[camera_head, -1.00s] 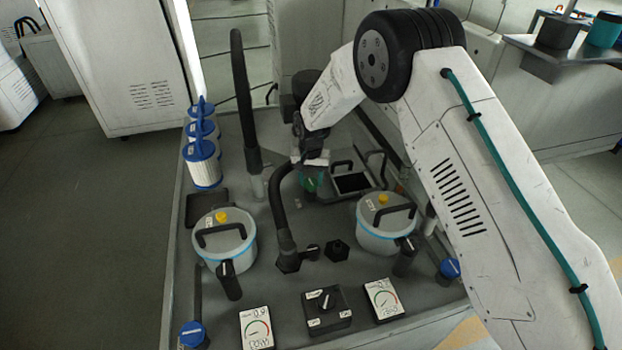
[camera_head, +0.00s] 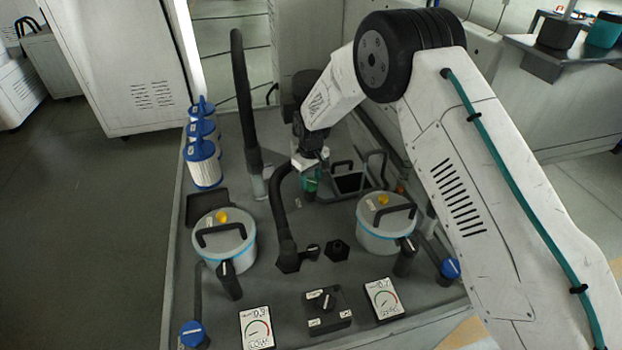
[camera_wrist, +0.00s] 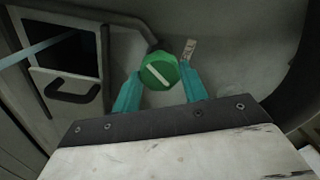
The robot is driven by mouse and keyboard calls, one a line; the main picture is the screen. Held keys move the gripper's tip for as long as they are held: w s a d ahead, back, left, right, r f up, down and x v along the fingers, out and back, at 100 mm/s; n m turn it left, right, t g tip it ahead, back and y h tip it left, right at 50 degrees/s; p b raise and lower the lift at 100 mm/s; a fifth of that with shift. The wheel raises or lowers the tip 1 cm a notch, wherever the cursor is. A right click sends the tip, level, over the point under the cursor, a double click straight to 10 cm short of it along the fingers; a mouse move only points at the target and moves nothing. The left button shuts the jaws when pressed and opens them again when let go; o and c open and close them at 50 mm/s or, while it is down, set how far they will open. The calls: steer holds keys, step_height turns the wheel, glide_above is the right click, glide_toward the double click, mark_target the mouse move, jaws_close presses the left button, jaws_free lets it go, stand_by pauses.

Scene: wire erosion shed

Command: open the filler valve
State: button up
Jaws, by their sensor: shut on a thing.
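The filler valve appears to be the green many-sided knob (camera_wrist: 160,69) with a white bar across its top; no readable label shows on it. In the wrist view my gripper (camera_wrist: 160,86) has its two teal fingers on either side of the knob, closed on it. The white bar lies slanted, running from upper left to lower right. In the head view my gripper (camera_head: 312,172) reaches down at the back of the bench, and only a little green of the knob shows there, mostly hidden by the gripper and a black hose.
A black hose (camera_head: 281,215) rises close beside my gripper. An open dark box with a handle (camera_wrist: 72,92) stands to the right of it in the head view. Two lidded pots (camera_head: 224,250) (camera_head: 377,235), gauges (camera_head: 257,328) and a selector switch (camera_head: 327,305) stand nearer the front.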

mark_target(311, 181)
steer(key=shift+n, duration=0.8)
steer(key=o, duration=1)
step_height(311, 181, up, 8)
steer(key=shift+f, duration=0.1)
